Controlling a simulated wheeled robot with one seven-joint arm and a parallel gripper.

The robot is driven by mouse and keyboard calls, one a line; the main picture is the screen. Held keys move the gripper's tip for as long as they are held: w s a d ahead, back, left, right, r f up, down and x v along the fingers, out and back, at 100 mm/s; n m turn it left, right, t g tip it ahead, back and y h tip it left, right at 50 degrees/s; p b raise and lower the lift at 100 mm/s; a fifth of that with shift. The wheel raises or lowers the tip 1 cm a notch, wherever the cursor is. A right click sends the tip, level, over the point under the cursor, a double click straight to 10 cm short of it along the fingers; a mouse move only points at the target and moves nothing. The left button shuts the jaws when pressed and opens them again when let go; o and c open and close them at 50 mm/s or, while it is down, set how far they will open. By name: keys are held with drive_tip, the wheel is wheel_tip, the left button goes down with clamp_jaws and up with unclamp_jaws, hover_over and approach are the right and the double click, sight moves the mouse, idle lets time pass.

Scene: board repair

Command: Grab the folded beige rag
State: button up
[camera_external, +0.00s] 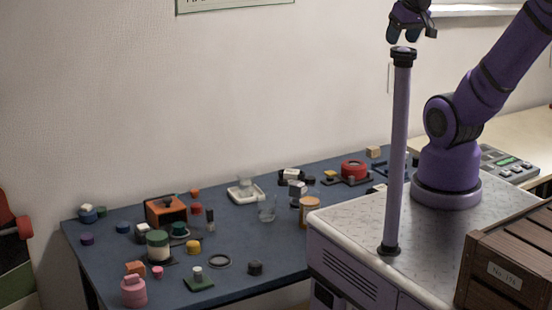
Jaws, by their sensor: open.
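I cannot make out a folded beige rag for certain in the external view. A small tan block-like item (373,152) lies at the far right of the blue table (110,235), too small to identify. My gripper (403,37) is at the top of the picture, high above the table top and at the upper end of the upright post in the picture. Its dark fingertips are apart and I see nothing between them. Part of the table is hidden behind the post and my base.
Many small items crowd the table: an orange box (166,211), a green-and-white jar (158,246), a pink bottle (133,291), a clear glass (267,208), an orange jar (308,212) and a white dish (245,192). A brown wooden crate (510,255) stands at the lower right.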

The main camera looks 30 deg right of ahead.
drive_tip(key=shift+o, duration=0.5)
drive_tip(key=shift+o, duration=1.4)
